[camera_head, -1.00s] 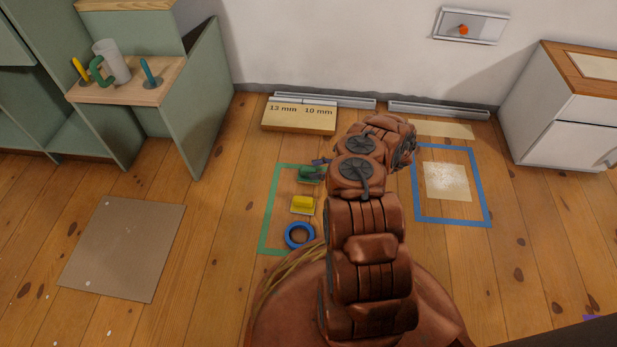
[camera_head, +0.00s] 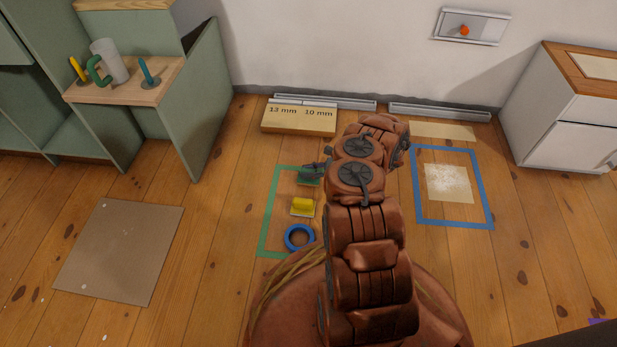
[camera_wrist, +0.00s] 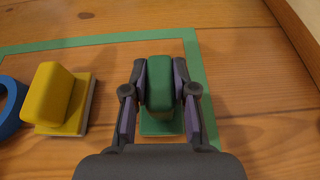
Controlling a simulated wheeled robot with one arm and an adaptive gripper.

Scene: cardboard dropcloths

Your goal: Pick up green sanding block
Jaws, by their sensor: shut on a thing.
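The green sanding block (camera_wrist: 159,85) sits between the two fingers of my gripper (camera_wrist: 159,88) in the wrist view. The fingers are shut on its sides. Its green base pad (camera_wrist: 162,127) shows below the grip, at or close to the floor; I cannot tell whether it touches. In the head view the block (camera_head: 309,181) is mostly covered by my gripper (camera_head: 313,170), inside the green tape outline (camera_head: 267,215). A yellow sanding block (camera_head: 302,206) lies just below it there, and to its left in the wrist view (camera_wrist: 53,95).
A blue tape ring (camera_head: 299,237) lies below the yellow block. A wooden box (camera_head: 299,118) marked 13 mm and 10 mm stands by the wall. A blue tape square (camera_head: 418,187) is at right. A cardboard sheet (camera_head: 118,250) lies on clear floor at left.

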